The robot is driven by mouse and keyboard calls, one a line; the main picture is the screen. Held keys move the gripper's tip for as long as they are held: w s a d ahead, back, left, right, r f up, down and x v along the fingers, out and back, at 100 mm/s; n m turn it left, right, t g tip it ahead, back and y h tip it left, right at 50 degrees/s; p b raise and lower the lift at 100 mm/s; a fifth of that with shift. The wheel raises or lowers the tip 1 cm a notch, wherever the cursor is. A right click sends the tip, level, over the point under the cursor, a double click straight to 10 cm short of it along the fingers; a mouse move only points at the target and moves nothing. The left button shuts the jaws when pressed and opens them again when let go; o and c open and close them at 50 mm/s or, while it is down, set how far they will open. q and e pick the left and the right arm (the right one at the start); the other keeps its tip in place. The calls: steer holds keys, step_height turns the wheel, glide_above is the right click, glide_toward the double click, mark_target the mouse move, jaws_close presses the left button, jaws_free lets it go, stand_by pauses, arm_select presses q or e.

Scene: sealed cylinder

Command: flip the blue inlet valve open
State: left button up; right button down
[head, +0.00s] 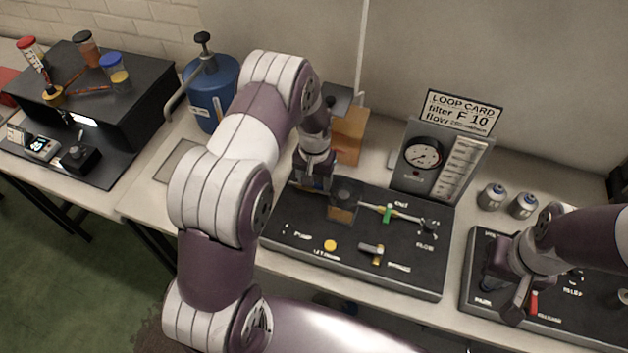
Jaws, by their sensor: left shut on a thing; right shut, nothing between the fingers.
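A black panel (405,270) on the table carries a clear dark cylinder (343,196) with a pipe to either side. A green valve handle (388,213) sits on the outlet pipe at its right. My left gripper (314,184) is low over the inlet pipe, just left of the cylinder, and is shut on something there. The blue inlet valve cannot be made out; the fingers cover that spot. My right gripper (516,308) is shut and empty over the right-hand panel (475,262), beside a red handle (533,302).
A yellow button (330,245) and a small metal valve (372,250) are on the panel's front. A gauge board (440,163) with a loop card (461,112) stands behind. Two small canisters (492,196) stand at right, a blue tank (212,92) at left.

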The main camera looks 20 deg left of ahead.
arm_select(q)
steer(key=o, duration=0.8)
steer(key=shift+s+r, duration=0.1)
step_height(320, 180, up, 13)
steer(key=b, duration=0.3)
steer(key=shift+f, duration=0.2)
